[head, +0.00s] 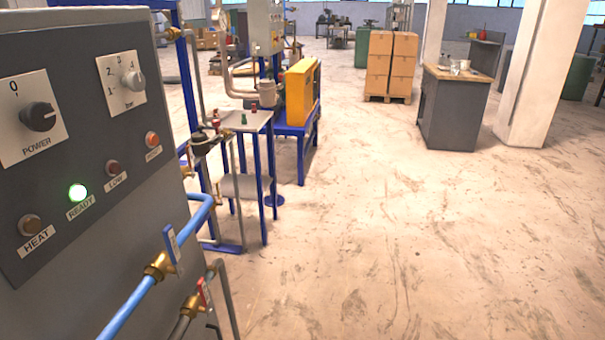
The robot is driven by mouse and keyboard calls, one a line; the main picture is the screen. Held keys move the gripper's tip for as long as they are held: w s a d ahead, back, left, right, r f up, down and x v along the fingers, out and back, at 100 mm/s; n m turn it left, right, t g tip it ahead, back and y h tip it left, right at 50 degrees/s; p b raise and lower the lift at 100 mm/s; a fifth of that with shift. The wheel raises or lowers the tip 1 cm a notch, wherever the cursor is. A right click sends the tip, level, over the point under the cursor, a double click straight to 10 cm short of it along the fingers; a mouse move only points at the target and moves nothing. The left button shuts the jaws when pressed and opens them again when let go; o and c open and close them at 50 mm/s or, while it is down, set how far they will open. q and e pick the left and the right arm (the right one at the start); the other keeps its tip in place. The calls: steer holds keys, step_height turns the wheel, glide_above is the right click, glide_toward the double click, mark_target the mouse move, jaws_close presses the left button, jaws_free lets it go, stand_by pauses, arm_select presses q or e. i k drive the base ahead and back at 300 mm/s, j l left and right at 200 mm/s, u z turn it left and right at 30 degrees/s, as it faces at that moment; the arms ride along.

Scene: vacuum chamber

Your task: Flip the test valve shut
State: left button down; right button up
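Two lever valves are in the head view at the lower left, beside the grey control cabinet (110,210). One has a brass body (158,266) on a light blue pipe (128,310) and a blue lever (172,246). Below it, a second brass valve (190,306) sits on a grey pipe (180,328) with a red lever (205,293). Both levers appear to stand across their pipes, but the angle makes this hard to judge. No label shows on either valve, so I cannot tell which is the test valve. Neither of my grippers is in view.
The cabinet front has a POWER knob (38,116), a bar selector (132,80) and a lit green READY lamp (78,193). A blue-legged stand (262,180) with pipework is behind. Boxes (391,62) and a workbench (452,110) are farther back. The floor (400,250) at right is clear.

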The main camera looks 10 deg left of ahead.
mark_target(218, 187)
steer(key=i+j+u, duration=0.1)
steer(key=i+u, duration=0.35)
steer(key=i, duration=0.2)
steer(key=i+l+u, duration=0.15)
steer(key=i+u, duration=0.35)
steer(key=i+l, duration=1.15)
steer(key=l, duration=0.2)
steer(key=u, duration=1.3)
